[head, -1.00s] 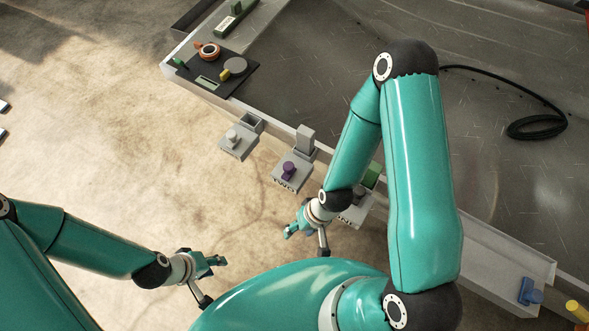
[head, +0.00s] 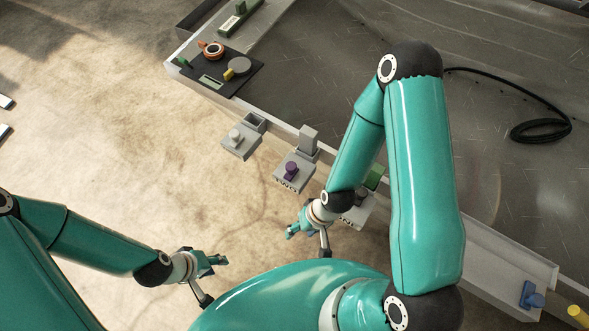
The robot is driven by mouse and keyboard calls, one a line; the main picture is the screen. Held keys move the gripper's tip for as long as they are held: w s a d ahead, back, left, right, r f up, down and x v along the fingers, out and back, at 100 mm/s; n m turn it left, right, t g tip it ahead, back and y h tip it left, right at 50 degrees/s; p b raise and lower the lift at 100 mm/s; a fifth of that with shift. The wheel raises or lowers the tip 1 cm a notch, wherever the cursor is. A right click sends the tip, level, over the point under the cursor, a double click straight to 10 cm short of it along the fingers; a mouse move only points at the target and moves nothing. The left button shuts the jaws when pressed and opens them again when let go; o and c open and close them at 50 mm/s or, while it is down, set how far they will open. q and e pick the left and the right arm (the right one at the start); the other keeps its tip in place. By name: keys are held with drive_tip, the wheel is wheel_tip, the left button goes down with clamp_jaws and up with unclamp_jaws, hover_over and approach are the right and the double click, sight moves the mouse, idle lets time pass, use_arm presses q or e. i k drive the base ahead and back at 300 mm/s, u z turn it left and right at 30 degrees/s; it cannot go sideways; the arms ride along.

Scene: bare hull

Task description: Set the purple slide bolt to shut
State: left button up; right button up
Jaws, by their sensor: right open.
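The purple slide bolt (head: 291,169) is a small purple knob on a grey plate (head: 293,182) marked TWO, on the near edge of the hull. A grey upright block stands just behind that plate. Whether the bolt is shut is too small to tell. My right gripper (head: 292,232) is open and empty, below the purple bolt in the picture and apart from it. My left gripper (head: 222,265) hangs over bare floor at lower left, well away from the bolt; its finger gap is not clear.
A similar plate with a pale knob (head: 234,136) sits to the left. Another labelled plate (head: 356,216) is partly hidden behind my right arm. A black cable (head: 541,130) lies coiled inside the hull.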

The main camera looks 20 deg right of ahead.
sight(292, 168)
drive_tip(key=z, duration=0.85)
drive_tip(key=k, duration=1.5)
drive_tip(key=u, duration=0.85)
drive_tip(key=i, duration=1)
